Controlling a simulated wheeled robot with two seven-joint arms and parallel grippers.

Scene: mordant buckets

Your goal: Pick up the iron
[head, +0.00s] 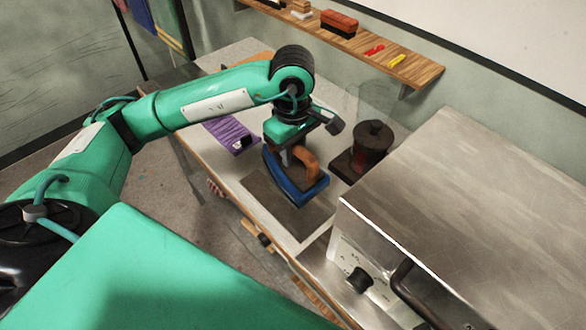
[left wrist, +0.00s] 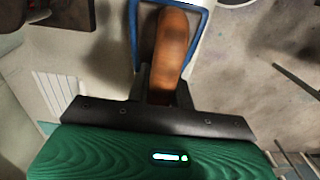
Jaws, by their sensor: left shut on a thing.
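The iron (head: 289,189) has a blue body and a brown handle, and it is over the dark mat (head: 290,212) on the worktable. My left gripper (head: 292,155) is above the iron and shut on its brown handle. In the left wrist view the handle (left wrist: 171,45) lies between the fingers of my left gripper (left wrist: 165,88), with the blue rim of the iron around it. I cannot tell whether the iron touches the mat. My right gripper is not in view.
A dark pot-like thing (head: 373,137) on a brown base stands right of the iron. A purple folded cloth (head: 232,134) lies to the left. A large metal box (head: 460,200) fills the right side. A wooden shelf (head: 360,45) with small items hangs on the wall.

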